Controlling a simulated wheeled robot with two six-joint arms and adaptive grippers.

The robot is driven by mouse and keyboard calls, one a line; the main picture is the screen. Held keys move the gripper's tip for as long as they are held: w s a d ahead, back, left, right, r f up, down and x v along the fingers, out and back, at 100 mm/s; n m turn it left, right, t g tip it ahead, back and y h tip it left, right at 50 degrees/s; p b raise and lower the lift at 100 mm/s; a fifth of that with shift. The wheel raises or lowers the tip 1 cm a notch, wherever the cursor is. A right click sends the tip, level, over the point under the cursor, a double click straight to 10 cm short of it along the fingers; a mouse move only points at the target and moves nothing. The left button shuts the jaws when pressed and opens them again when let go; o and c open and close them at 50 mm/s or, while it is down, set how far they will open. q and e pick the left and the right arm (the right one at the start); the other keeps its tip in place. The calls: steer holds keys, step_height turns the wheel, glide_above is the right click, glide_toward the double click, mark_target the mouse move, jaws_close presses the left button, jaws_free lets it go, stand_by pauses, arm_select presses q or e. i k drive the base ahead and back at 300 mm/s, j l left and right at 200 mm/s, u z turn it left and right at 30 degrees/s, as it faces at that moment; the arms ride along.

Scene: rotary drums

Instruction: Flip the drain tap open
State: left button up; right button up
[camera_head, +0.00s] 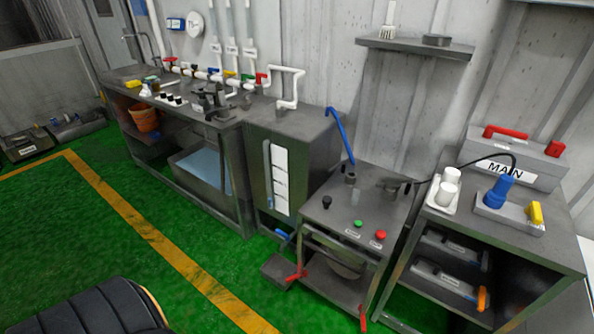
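Neither of my grippers shows in the head view. A grey tank cabinet (312,150) with a white label strip (281,180) stands in the middle. A small blue tap handle (283,235) sits low at its front right, above a dark low box (278,270) on the floor. It may be the drain tap; its position is too small to tell. A red handle (297,274) is at the lower left of the drum machine (345,225), and another red handle (363,318) is at its lower right. I cannot tell which handle is the drain tap.
A right bench (545,250) holds a blue plug (498,189). A long bench (225,120) is at left.

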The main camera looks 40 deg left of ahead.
mark_target(287, 236)
steer(key=u, duration=1.25)
